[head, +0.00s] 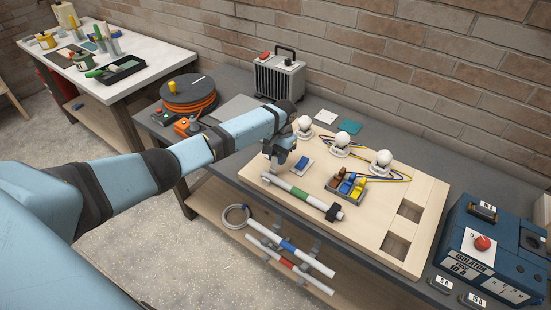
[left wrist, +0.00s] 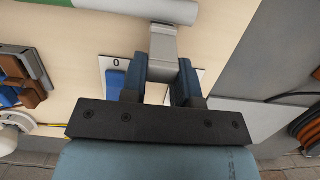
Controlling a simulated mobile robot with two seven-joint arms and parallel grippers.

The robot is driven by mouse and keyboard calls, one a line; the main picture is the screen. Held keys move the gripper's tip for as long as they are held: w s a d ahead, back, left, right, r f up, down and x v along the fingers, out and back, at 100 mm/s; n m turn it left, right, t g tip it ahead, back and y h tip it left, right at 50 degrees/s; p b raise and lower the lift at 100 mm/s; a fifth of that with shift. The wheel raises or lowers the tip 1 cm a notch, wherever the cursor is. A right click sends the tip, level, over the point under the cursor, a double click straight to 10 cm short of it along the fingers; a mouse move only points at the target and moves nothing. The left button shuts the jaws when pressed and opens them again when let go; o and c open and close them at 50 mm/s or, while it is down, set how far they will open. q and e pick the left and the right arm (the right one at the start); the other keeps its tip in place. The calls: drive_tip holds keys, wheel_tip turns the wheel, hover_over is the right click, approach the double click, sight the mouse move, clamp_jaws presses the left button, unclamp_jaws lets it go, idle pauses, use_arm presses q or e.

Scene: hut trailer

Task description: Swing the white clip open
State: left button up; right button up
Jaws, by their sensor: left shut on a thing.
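The white clip (left wrist: 163,45) shows in the left wrist view as a pale grey-white piece between my fingers, its far end against the white pipe (left wrist: 150,10). My left gripper (left wrist: 160,78) is shut on the clip. In the head view my left gripper (head: 277,160) points down at the left end of the pipe (head: 318,202), which has a green band and lies on the wooden board (head: 375,225). The gripper hides most of the clip there, so I cannot tell how far it is open. My right gripper is out of view.
A blue switch (head: 301,163) sits beside my gripper, also in the wrist view (left wrist: 115,80). A dark clip (head: 333,212) holds the pipe's right end. White lamps (head: 340,142), coloured connectors (head: 347,186) and a blue isolator box (head: 492,245) stand to the right. An orange cable reel (head: 187,92) is left.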

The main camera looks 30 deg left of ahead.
use_arm(q)
drive_tip(key=shift+w+d+f+g+b, duration=0.1)
drive_tip(key=shift+w+f+g+b, duration=0.35)
drive_tip(key=shift+g+b, duration=0.35)
drive_tip(key=shift+w+f+g+b, duration=0.15)
drive_tip(key=shift+f+g+b, duration=0.15)
drive_tip(key=shift+g+b, duration=0.5)
drive_tip(key=shift+w+f+g+b, duration=0.1)
drive_tip(key=shift+g+b, duration=0.4)
drive_tip(key=shift+b, duration=0.45)
drive_tip(key=shift+f+g, duration=0.1)
drive_tip(key=shift+g, duration=0.2)
drive_tip(key=o, duration=0.9)
drive_tip(key=shift+w, duration=0.1)
